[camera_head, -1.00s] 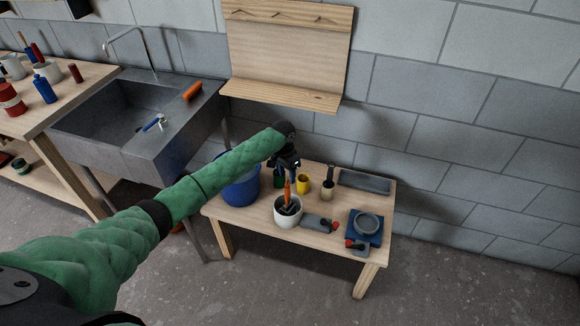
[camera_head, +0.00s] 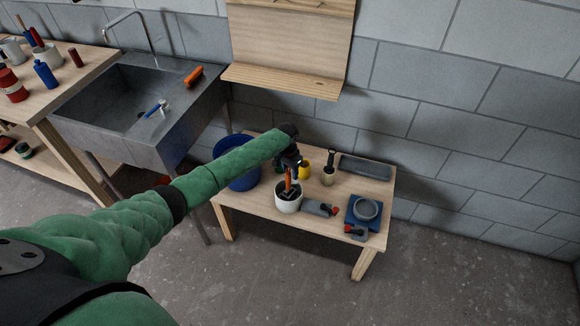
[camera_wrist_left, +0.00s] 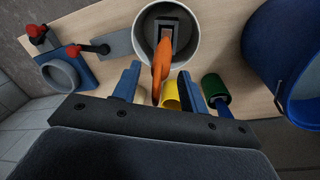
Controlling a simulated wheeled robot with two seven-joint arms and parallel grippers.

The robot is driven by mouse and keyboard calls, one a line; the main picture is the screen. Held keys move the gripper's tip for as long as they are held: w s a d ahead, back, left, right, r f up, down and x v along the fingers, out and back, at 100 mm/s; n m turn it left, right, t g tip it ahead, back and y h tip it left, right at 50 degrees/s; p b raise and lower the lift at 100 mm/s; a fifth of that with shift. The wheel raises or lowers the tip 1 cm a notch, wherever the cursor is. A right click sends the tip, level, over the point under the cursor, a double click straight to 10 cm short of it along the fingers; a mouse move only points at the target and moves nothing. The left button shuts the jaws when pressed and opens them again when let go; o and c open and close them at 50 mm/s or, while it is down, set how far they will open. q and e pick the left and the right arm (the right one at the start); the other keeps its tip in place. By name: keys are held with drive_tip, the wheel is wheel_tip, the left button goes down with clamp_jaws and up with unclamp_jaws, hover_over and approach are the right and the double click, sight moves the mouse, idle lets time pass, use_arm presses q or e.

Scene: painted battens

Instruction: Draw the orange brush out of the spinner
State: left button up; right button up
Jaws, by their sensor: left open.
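The orange brush (camera_head: 288,182) stands upright in the white spinner pot (camera_head: 288,203) on the low wooden table. In the left wrist view the orange handle (camera_wrist_left: 160,68) rises toward my left gripper (camera_wrist_left: 163,85) from the white pot (camera_wrist_left: 195,48), which has a grey clamp-like part inside. My left gripper (camera_head: 291,171) is open at the top of the handle. The handle lies between the two blue fingers in the wrist picture, and neither finger visibly touches it. My right gripper is not in view.
A yellow cup (camera_head: 305,171), a jar with a dark-handled tool (camera_head: 328,176) and a grey tray (camera_head: 365,167) stand behind the pot. Grey tools with red knobs (camera_head: 319,208) and a blue block with a grey ring (camera_head: 364,211) are right. A blue bucket (camera_head: 237,178) is left.

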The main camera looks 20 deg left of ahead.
use_arm(q)
drive_tip(key=shift+c, duration=0.4)
clamp_jaws()
drive_tip(key=shift+r, duration=0.15)
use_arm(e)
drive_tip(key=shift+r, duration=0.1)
